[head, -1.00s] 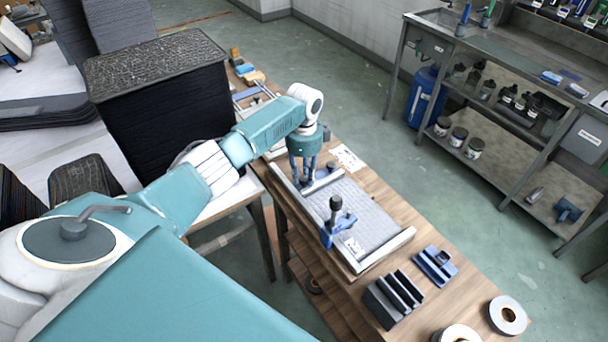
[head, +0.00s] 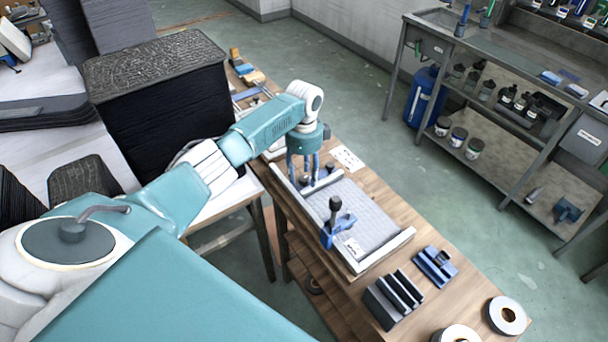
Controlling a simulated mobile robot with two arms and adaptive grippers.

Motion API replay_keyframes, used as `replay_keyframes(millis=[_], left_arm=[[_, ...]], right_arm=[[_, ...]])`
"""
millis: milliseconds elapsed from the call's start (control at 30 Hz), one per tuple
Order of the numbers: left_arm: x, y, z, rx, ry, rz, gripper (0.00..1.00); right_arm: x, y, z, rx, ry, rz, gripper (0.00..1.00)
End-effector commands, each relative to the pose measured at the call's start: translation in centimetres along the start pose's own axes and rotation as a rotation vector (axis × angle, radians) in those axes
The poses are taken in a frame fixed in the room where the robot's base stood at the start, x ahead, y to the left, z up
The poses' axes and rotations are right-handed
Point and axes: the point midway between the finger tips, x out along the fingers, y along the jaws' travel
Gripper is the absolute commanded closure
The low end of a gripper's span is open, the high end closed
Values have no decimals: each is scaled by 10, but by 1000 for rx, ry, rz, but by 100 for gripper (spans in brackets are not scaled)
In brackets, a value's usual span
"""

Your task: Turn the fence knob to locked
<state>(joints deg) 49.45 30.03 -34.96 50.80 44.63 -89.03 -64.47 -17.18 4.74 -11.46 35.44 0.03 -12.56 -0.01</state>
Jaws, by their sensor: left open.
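A grey panel in a light-framed tray fixture (head: 378,249) lies on the wooden bench. A blue clamp (head: 327,237) with an upright black knob (head: 335,204) stands at the fixture's near left side. My left gripper (head: 304,177) points down over the fixture's far left end, its blue fingers apart. It is open and clear of the black knob. Small dark and metal parts (head: 331,168) sit beside its fingertips, partly hidden by them. I cannot tell whether the fence knob is among these or is the black one, nor its setting. My right gripper is out of view.
A black slotted block (head: 392,300), a blue holder (head: 435,265) and tape rolls (head: 507,315) stand at the bench's near end. A paper label (head: 348,158) lies by the far edge. A tall black stack (head: 160,110) stands left of my arm.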

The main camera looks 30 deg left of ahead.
Motion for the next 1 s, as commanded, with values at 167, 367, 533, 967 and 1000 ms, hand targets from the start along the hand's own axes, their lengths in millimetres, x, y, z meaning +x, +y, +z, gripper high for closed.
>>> replay_keyframes(millis=[167, 367, 533, 967, 1000], left_arm=[[-36, -2, 0, 1, 1, -7, 55], [-78, -2, 0, 1, 2, -6, 55], [-102, -1, 0, 1, 1, -3, 55], [-111, 0, 0, 0, 1, -2, 55], [-111, 0, 0, 1, 1, -2, 55]], right_arm=[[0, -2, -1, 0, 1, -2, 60], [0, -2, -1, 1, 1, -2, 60], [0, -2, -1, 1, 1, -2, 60], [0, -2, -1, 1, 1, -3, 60], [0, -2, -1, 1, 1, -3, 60]])
